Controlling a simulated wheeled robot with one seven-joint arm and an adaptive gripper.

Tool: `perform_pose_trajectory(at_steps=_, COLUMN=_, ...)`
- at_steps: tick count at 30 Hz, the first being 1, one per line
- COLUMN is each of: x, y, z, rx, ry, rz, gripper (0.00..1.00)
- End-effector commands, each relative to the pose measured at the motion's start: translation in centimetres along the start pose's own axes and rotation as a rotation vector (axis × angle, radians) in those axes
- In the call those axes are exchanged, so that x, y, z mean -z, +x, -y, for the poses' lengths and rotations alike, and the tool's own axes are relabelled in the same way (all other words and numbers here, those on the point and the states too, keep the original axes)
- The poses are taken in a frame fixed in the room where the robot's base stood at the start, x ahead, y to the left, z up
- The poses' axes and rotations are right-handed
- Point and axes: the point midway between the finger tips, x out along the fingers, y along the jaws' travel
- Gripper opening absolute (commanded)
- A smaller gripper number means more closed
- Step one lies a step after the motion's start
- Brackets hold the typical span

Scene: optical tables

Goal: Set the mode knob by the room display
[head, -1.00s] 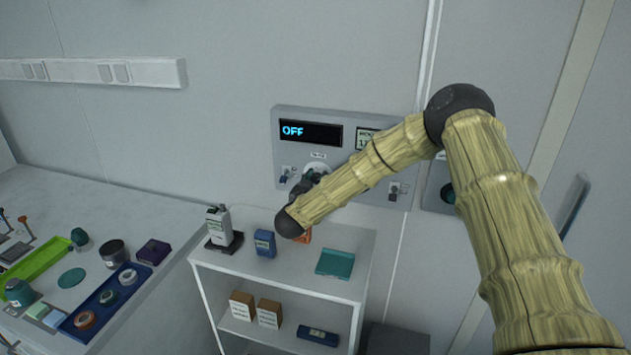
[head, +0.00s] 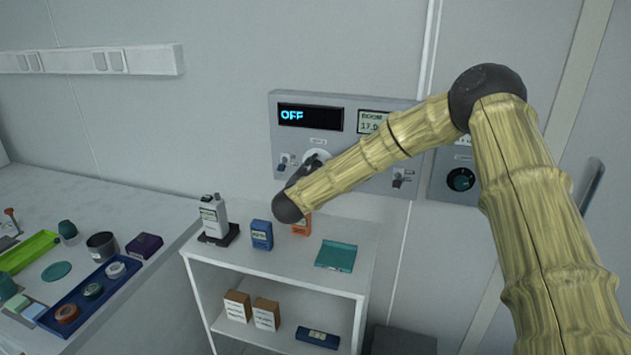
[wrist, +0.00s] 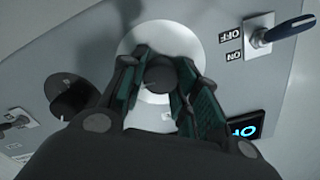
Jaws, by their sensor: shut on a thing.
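The grey wall panel (head: 350,101) carries a dark display (head: 311,117) reading OFF in blue. Right of it is the small room display (head: 373,120), reading ROOM and what looks like 17.0; my arm hides its lower part. Below is a white dial (head: 316,157), partly covered by my arm. In the wrist view, my gripper (wrist: 159,66) has its fingers on either side of a round dark knob (wrist: 160,78) at the centre of the dial and is shut on it. The knob's pointer setting cannot be made out.
A toggle switch (wrist: 284,29) marked OFF and ON and a second dark knob (wrist: 72,97) flank the dial in the wrist view. Below the panel, a white shelf (head: 285,269) holds a bottle, small boxes and a teal tray (head: 336,255).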

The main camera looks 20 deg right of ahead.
Motion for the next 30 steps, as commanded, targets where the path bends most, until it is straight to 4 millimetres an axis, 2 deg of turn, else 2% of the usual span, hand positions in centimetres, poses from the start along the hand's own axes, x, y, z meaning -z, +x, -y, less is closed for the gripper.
perform_pose_trajectory(at_steps=1, x=-0.56, y=0.04, z=-0.54, rx=-0.001, ry=0.042, rz=-0.001, gripper=0.07)
perform_pose_trajectory(at_steps=15, x=-0.32, y=0.03, z=-0.45, rx=-0.002, ry=0.378, rz=-0.001, gripper=0.07)
perform_pose_trajectory(at_steps=30, x=-0.02, y=0.04, z=-0.27, rx=-0.003, ry=0.481, rz=-0.001, gripper=0.07)
